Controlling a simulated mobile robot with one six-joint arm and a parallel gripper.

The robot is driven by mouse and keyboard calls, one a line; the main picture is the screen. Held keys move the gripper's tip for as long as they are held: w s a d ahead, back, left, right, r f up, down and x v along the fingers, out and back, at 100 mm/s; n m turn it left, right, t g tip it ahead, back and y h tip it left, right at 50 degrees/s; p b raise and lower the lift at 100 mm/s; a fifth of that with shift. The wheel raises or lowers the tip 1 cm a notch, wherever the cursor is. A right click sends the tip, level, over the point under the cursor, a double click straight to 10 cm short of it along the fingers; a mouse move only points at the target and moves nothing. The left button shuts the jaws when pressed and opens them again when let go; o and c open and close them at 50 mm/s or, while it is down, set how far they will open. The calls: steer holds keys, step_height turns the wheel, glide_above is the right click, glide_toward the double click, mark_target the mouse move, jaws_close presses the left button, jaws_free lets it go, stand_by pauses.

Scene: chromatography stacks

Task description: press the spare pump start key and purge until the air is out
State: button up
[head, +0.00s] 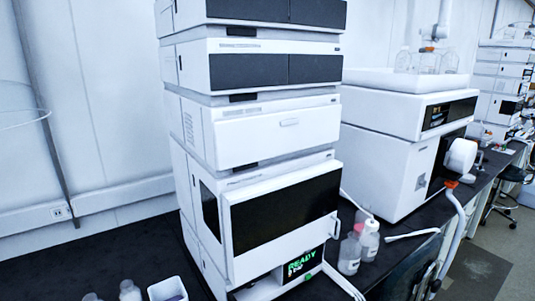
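A tall white stack of instrument modules (255,125) stands on the dark bench in the head view. Its lowest module (268,276) has a small dark display (302,262) with green text reading "READY" and a smaller line below that I cannot make out. I cannot tell which module is the spare pump, and I cannot pick out a start key. No air or bubbles can be made out in any tubing. My gripper is not in view.
Capped bottles (369,240) and pale tubing stand right of the stack. A white tub (167,289) and small bottles (130,290) sit at the front left. A large white instrument (385,150) stands behind right. The bench (110,250) is mostly clear left of the stack.

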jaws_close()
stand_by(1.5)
